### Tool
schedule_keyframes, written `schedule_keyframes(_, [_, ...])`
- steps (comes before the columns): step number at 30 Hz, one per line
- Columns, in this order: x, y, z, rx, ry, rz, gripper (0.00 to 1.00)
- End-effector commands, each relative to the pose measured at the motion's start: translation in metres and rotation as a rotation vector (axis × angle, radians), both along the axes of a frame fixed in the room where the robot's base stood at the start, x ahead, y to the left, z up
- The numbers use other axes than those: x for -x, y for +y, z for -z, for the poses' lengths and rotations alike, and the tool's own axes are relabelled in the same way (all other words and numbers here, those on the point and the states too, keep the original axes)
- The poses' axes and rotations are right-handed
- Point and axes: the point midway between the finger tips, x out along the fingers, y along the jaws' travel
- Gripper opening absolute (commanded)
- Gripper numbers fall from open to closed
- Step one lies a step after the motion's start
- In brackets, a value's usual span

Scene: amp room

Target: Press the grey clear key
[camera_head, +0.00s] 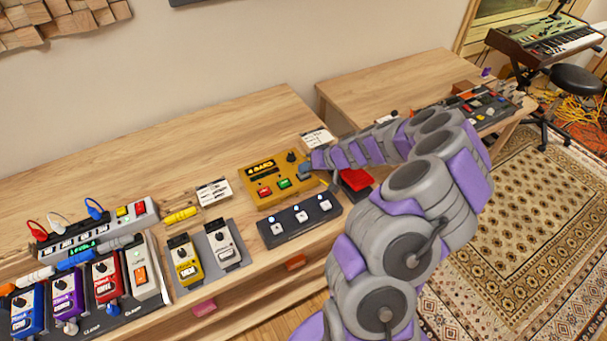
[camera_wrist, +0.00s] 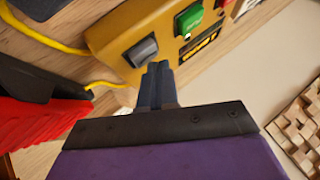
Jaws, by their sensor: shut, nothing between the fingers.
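The yellow looper box (camera_head: 262,202) sits on the wooden desk, with a "4 BARS" display (camera_head: 262,167), a red key (camera_head: 265,192) and a green key (camera_head: 284,183). In the wrist view the grey key (camera_wrist: 142,50) stands on the yellow box face, beside the green key (camera_wrist: 188,20). In the head view my gripper (camera_head: 305,169) is at the box's right side.
A red pedal (camera_head: 356,180) lies just right of the box under my arm. A dark footswitch strip (camera_head: 300,222) sits in front. Yellow and grey pedals (camera_head: 185,264) stand to the left. A yellow cable (camera_wrist: 45,35) runs by the box.

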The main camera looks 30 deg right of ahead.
Motion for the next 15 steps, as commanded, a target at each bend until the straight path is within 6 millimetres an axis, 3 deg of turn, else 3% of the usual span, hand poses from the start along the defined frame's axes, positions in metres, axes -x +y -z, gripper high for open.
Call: schedule_keyframes(15, [-0.0001, 0.0002, 0.0051, 0.000, 0.000, 0.000, 0.00])
